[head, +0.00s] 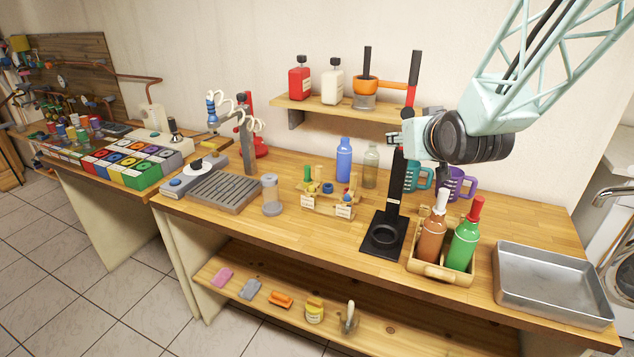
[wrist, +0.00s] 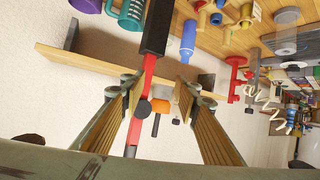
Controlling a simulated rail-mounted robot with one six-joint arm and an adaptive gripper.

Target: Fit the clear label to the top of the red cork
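A small wooden rack (head: 318,207) on the bench holds several small corks or stoppers in green, yellow, blue and red, with small white labels on its front. A small red piece (head: 346,195) sits at the rack's right; it is too small to tell if it is the red cork. No label stands out as the clear one; the label text is unreadable. My gripper (head: 396,139) is raised above the bench, beside the black press column. In the wrist view its fingers (wrist: 157,90) are spread apart with nothing held between them.
A black press (head: 384,238) with a red and black lever stands upright near my gripper. A blue bottle (head: 343,160) and a clear bottle (head: 370,167) stand behind the rack. A wooden crate (head: 440,266) holds two bottles. A metal tray (head: 548,275) lies right. A shelf (head: 345,112) is behind.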

